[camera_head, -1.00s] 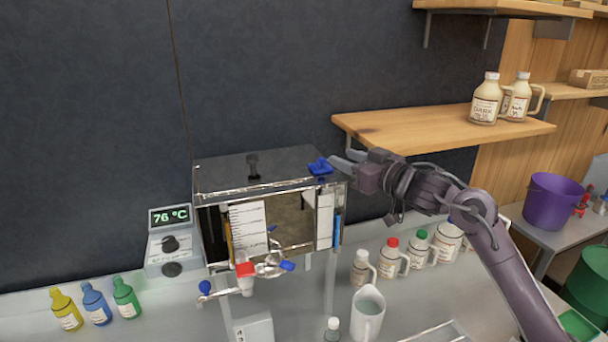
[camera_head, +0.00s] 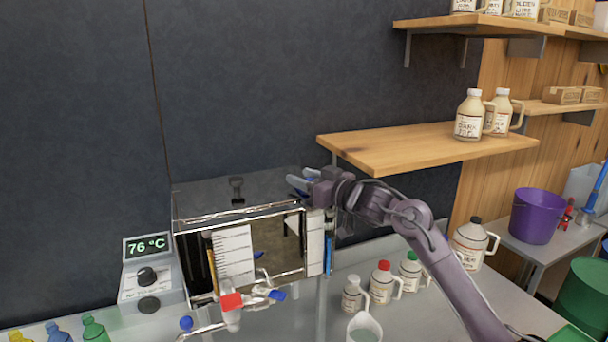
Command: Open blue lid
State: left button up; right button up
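The evaporator (camera_head: 240,208) is a glass-and-metal box standing on the bench. The blue lid sits at the right end of its top; only a little blue (camera_head: 310,181) shows around my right gripper's fingers. My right gripper (camera_head: 302,178) is at the blue lid, its arm coming in from the right. Its two light fingers show apart, with the lid beside or between them; contact is hidden. My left gripper is not in view.
A display box reading 76 °C (camera_head: 148,275) stands left of the evaporator. A red-and-blue valve (camera_head: 232,302) juts from its front. A wooden shelf (camera_head: 400,150) is behind.

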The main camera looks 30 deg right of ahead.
jog(key=shift+w, duration=0.15)
grip_shut()
jog(key=y, duration=0.1)
jog(key=n+p, duration=0.1)
jog(key=g+y+p, duration=0.1)
jog(key=shift+s+d+r+n+y, duration=0.2)
jog(key=shift+s+d+n+y, duration=0.1)
jog(key=shift+n, duration=0.1)
jog(key=shift+s+d+n+g+y+p, duration=0.15)
jog(key=shift+n+g+y+p, duration=0.1)
jog(key=shift+n+g+y, duration=0.25)
jog(key=shift+s+a+n+g+y+p, duration=0.1)
jog(key=shift+n+g+y+p, duration=0.15)
jog(key=shift+y, duration=0.35)
jog(key=shift+s+d+f+n+g+y, duration=0.1)
jog(key=shift+s+f+n+g+y, duration=0.1)
jog(key=shift+n+g+y, duration=0.45)
